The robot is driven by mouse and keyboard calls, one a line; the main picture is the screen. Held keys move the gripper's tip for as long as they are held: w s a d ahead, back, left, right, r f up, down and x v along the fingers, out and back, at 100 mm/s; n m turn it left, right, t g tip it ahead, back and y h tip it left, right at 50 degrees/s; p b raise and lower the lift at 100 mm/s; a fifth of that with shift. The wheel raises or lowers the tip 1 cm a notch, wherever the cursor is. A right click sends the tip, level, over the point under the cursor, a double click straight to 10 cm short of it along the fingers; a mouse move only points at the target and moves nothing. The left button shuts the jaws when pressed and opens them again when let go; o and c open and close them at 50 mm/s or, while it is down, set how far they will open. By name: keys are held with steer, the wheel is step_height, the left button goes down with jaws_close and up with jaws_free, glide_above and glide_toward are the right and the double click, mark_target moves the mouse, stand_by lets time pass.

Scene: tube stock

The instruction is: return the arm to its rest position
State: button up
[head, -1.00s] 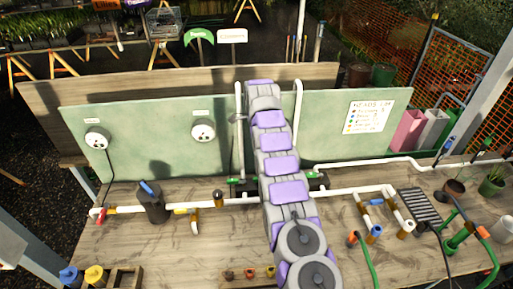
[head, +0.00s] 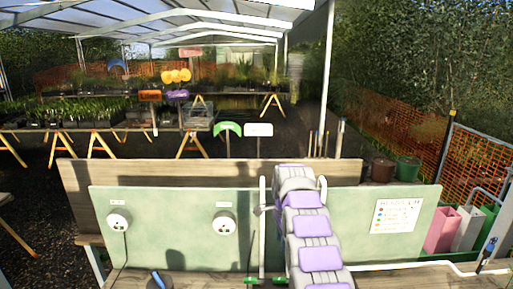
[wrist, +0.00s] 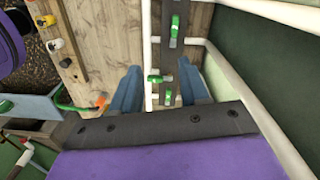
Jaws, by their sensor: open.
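My gripper (wrist: 158,76) shows in the wrist view as two blue-grey fingers set wide apart, open and with nothing held between them. Bench wood, a white pipe and a green-handled valve (wrist: 160,78) show beyond and between the fingers; I cannot tell how far off they are. In the head view my purple and grey arm (head: 313,225) reaches from the bottom edge up in front of the green panel (head: 165,230). The gripper itself cannot be made out in the head view.
White pipes (head: 400,266) run along the bench and up the panel close to my arm. A pink bin (head: 442,232) stands at right. In the wrist view an orange-tipped green hose (wrist: 100,102) lies left of the fingers.

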steer(key=s+d+r+n+b, duration=0.15)
steer(key=s+r+n, duration=0.25)
steer(key=s, duration=0.8)
steer(key=s+d+r+n+b, duration=0.1)
steer(key=s+r+n+b, duration=0.25)
steer(key=s, duration=0.75)
steer(key=s+f+n+b, duration=0.1)
steer(key=s+f+n, duration=0.1)
steer(key=s, duration=0.8)
steer(key=s+d+f+n+g+b, duration=0.1)
steer(key=s+f+n, duration=0.2)
steer(key=s, duration=0.7)
steer(key=s+d+f+n+b, duration=0.1)
steer(key=s+f+n, duration=0.2)
steer(key=s, duration=0.8)
steer(key=shift+d+f+g, duration=0.2)
steer(key=shift+f+g, duration=0.1)
steer(key=shift+f, duration=0.4)
